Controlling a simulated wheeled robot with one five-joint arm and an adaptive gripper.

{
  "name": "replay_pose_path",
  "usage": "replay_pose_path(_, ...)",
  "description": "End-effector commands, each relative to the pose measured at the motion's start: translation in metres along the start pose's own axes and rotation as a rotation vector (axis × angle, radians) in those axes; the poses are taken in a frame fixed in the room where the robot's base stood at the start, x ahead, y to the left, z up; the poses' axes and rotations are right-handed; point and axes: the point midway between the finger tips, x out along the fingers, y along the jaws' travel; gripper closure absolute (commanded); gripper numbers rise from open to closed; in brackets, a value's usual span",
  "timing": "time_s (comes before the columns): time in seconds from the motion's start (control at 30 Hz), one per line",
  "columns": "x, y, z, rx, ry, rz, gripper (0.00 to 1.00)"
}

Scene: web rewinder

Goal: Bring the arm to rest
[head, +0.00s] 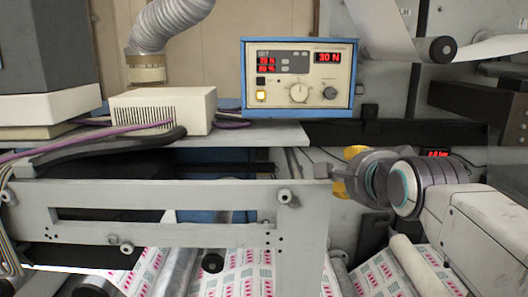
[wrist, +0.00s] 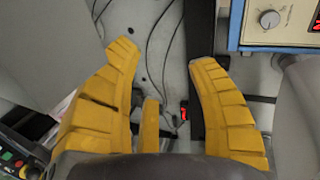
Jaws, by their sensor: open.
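My gripper (wrist: 165,60) has yellow ribbed fingers and a dark body. In the wrist view the fingers stand wide apart with nothing between them. In the head view my arm comes in from the lower right, and my gripper (head: 343,182) points left, its yellow fingers partly hidden behind its own wrist and the end of a grey machine bracket. It is below and to the right of the tension control box (head: 298,80), whose red displays read 30 N on the right.
A grey slotted frame plate (head: 160,232) spans the left front. Printed web (head: 232,272) runs over rollers below. A white vented box (head: 165,110) with a grey hose (head: 165,25) stands on the shelf. In the wrist view, dark cables (wrist: 165,45) hang behind the fingers.

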Motion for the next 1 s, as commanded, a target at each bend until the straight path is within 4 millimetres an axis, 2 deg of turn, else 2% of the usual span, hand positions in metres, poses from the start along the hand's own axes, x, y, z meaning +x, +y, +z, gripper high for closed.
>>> replay_pose_path(0.03, -0.008, 0.023, 0.003, -0.096, -0.009, 0.053, 0.47)
replay_pose_path(0.1, -0.018, 0.055, 0.006, -0.242, -0.031, 0.131, 0.47)
replay_pose_path(0.4, -0.075, 0.195, 0.021, -0.852, -0.251, 0.416, 0.47)
replay_pose_path(0.6, -0.113, 0.267, 0.029, -1.154, -0.446, 0.521, 0.47)
replay_pose_path(0.8, -0.136, 0.307, 0.033, -1.324, -0.585, 0.561, 0.47)
replay_pose_path(1.0, -0.145, 0.321, 0.035, -1.382, -0.638, 0.572, 0.47)
